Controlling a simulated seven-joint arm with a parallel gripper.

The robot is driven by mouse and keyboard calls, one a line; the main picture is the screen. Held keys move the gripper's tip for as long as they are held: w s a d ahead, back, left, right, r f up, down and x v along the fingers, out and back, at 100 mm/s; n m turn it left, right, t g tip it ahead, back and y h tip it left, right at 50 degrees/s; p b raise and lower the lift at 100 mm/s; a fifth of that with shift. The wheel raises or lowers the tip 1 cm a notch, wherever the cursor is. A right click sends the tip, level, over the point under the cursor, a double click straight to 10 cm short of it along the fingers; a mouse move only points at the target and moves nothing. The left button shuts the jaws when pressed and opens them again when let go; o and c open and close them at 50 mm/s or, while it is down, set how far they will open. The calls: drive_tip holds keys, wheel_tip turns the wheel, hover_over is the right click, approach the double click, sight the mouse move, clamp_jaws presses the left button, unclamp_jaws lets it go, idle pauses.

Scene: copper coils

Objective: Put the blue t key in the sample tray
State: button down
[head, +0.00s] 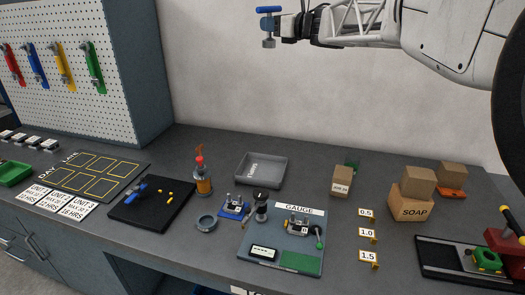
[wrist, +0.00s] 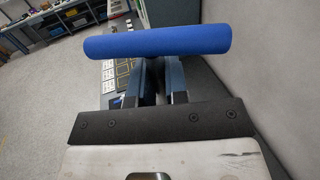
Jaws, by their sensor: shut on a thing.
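The blue T key has a blue bar handle (head: 269,9) and a grey metal lower end. My gripper (head: 287,27) is shut on the blue T key and holds it upright, high above the bench and in front of the wall. In the wrist view the blue handle (wrist: 157,42) lies crosswise over my gripper's fingers (wrist: 158,82); its shaft is hidden there. A grey open tray (head: 262,169) with a label I cannot read surely stands on the bench towards the back, well below my gripper. It looks empty and may be the sample tray.
A red-topped bottle (head: 202,177) stands left of the grey tray. In front are a blue fixture (head: 234,207) and a gauge board (head: 285,240). Boxes (head: 412,205) stand to the right. A green tray (head: 14,173) is far left, near a pegboard (head: 110,60) with coloured items.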

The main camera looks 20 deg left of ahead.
wheel_tip(320, 180, down, 42)
drive_tip(key=d, duration=0.2)
drive_tip(key=shift+w+r+g, duration=0.25)
drive_tip(key=shift+w+g, duration=0.05)
drive_tip(key=shift+w, duration=0.1)
wheel_tip(320, 180, down, 6)
drive_tip(key=shift+f, duration=0.15)
idle(0.6)
drive_tip(key=shift+f, duration=1.85)
drive_tip(key=shift+f, duration=0.1)
